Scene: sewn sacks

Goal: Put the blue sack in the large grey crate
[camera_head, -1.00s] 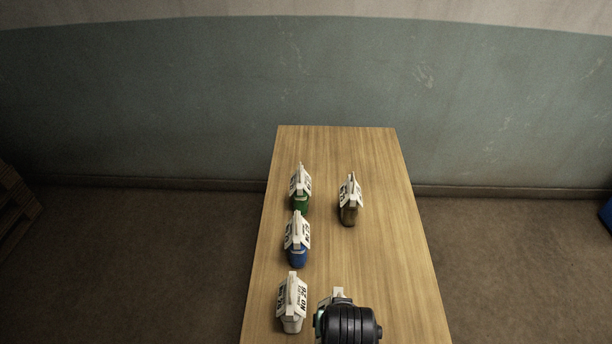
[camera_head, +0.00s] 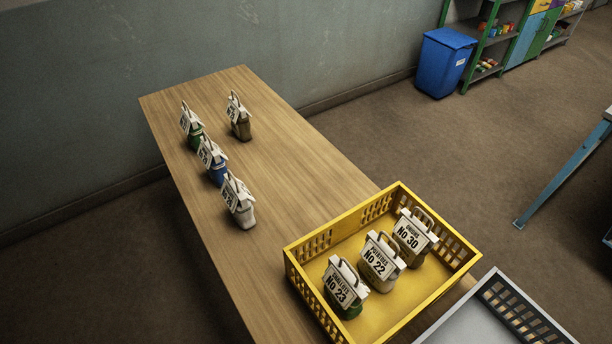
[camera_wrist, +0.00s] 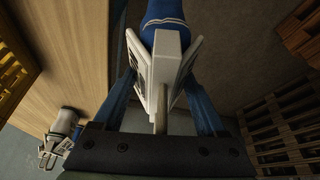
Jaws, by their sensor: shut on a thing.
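My gripper (camera_wrist: 160,75) shows only in the wrist view. It is shut on the white handle and header of a sack with a blue body and pale stripes (camera_wrist: 165,14). The sack's far end is cut off by the frame. A large light grey crate (camera_head: 475,328) stands at the bottom right of the head view, partly cut off; the visible part of its inside is empty. Another blue sack (camera_head: 217,175) stands on the wooden table, between a green sack (camera_head: 196,141) and a white sack (camera_head: 243,216).
A yellow crate (camera_head: 376,205) beside the grey crate holds three sacks. A brown sack (camera_head: 241,130) stands at the table's (camera_head: 300,165) far end. A blue bin (camera_head: 443,65) and shelves are at the back right. Wooden pallets (camera_wrist: 285,125) show in the wrist view.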

